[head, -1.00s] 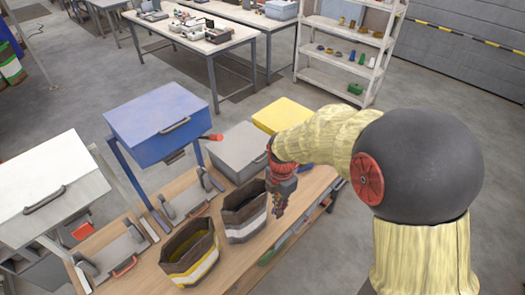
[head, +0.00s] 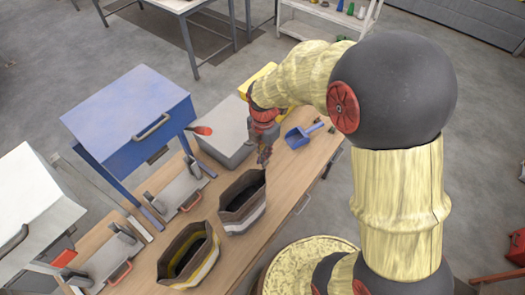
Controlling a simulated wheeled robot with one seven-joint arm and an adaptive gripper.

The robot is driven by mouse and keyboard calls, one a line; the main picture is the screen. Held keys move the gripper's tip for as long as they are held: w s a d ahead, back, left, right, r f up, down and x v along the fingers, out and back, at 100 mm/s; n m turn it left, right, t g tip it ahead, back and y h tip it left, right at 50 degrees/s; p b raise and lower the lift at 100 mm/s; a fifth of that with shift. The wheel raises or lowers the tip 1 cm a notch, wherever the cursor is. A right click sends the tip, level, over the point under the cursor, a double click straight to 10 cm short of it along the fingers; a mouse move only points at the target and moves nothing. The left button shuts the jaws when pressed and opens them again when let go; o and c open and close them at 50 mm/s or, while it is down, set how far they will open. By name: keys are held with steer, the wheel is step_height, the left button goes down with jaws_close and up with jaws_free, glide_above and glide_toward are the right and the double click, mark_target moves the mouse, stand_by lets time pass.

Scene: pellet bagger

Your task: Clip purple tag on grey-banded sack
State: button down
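The grey-banded sack (head: 243,217), dark brown with a pale grey-white band, stands open and upright on the wooden bench. My gripper (head: 264,154) hangs just beyond its far right rim, pointing down. The fingers are small and dark here, so I cannot tell whether they are open or shut, or whether they hold anything. I cannot make out a purple tag.
A yellow-banded sack (head: 190,262) stands at the near left. A grey box (head: 222,140) and a blue scoop (head: 298,139) lie on the bench (head: 257,247) past my gripper. A blue hopper (head: 130,115) and a white hopper (head: 32,205) rise at the left.

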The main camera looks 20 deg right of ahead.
mark_target(263, 171)
steer(key=shift+f+b, duration=2.05)
steer(key=shift+f, duration=1.3)
steer(key=shift+s+f, duration=0.3)
steer(key=shift+f, duration=0.2)
steer(key=c, duration=2)
jaws_free()
steer(key=shift+o, duration=0.2)
steer(key=shift+w+r, duration=0.2)
steer(key=shift+r, duration=0.25)
step_height(263, 171, up, 11)
steer(key=shift+r, duration=0.2)
